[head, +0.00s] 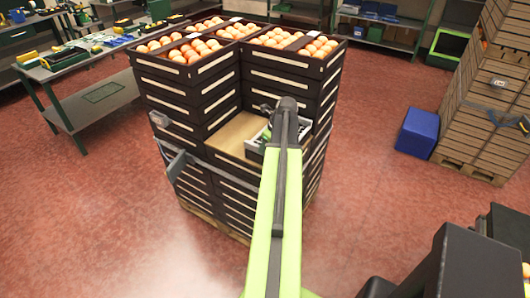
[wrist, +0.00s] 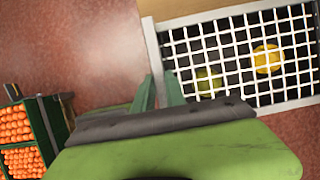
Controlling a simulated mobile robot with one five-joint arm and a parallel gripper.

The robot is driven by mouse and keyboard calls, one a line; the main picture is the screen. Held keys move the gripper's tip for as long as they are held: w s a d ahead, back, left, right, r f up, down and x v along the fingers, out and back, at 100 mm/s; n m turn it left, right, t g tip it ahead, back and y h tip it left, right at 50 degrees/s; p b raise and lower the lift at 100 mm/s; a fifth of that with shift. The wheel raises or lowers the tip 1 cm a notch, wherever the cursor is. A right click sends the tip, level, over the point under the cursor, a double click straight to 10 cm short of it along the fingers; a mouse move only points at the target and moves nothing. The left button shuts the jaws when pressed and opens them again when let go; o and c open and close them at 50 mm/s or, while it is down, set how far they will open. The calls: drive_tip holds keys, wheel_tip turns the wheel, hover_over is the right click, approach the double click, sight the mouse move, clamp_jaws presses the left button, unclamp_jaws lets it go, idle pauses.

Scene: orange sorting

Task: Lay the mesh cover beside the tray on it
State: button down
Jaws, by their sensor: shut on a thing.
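The mesh cover (wrist: 222,50), a white grid in a pale frame, fills the upper right of the wrist view. Through its grid I see a dark inside with a yellow-orange fruit (wrist: 267,59) and a duller greenish one (wrist: 207,80). My gripper (wrist: 160,90) is shut on the mesh cover at its left edge. In the head view a grey tray (head: 254,150) sits on the wooden board in the notch of the crate stack, partly hidden by my arm. My gripper there is mostly hidden. I cannot tell whether cover and tray touch.
Dark crates (head: 205,95) with oranges on top rise behind and left of the wooden board (head: 232,134). A blue bin (head: 417,132) and a brown crate stack (head: 480,115) stand at right. A tool bench (head: 85,60) is at left. Red floor between is clear.

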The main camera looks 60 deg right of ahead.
drive_tip(key=shift+f+b, duration=0.3)
drive_tip(key=shift+b, duration=0.1)
drive_tip(key=c, duration=1.4)
unclamp_jaws()
drive_tip(key=shift+r, duration=0.1)
drive_tip(key=shift+o, duration=0.2)
drive_tip(key=shift+r+p, duration=0.35)
drive_tip(key=shift+p, duration=0.1)
drive_tip(key=p+v, duration=1.1)
drive_tip(key=v, duration=0.1)
